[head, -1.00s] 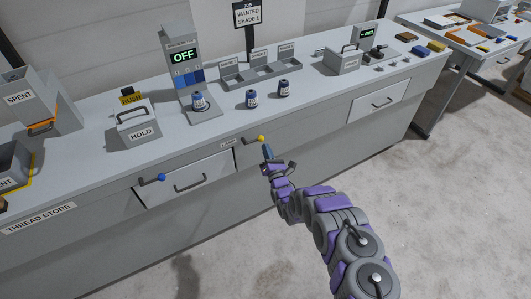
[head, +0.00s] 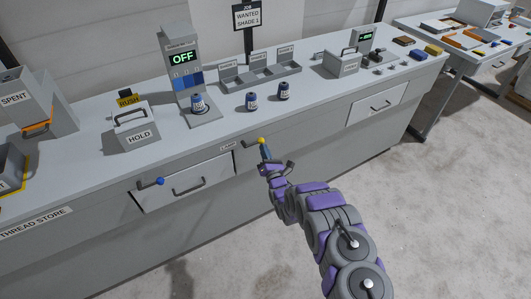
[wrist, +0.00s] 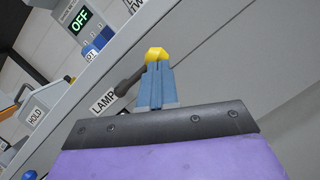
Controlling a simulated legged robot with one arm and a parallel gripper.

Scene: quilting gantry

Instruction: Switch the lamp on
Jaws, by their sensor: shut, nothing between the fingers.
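The lamp lever is a dark arm with a yellow knob (head: 261,141) on the front face of the bench, beside a small LAMP label (head: 227,146). In the wrist view the yellow knob (wrist: 156,54) shows right at the fingertips, with the LAMP label (wrist: 103,102) to the left. My gripper (head: 265,152) is shut and empty, its blue fingers just below the knob in the head view. The fingers appear to touch the knob or nearly so. The display (head: 181,59) on the grey stand reads OFF.
A second lever with a blue knob (head: 160,181) is farther left, near a drawer (head: 188,181). Thread spools (head: 251,101), a HOLD box (head: 137,130) and shade trays (head: 260,70) stand on the bench top. The floor in front is clear.

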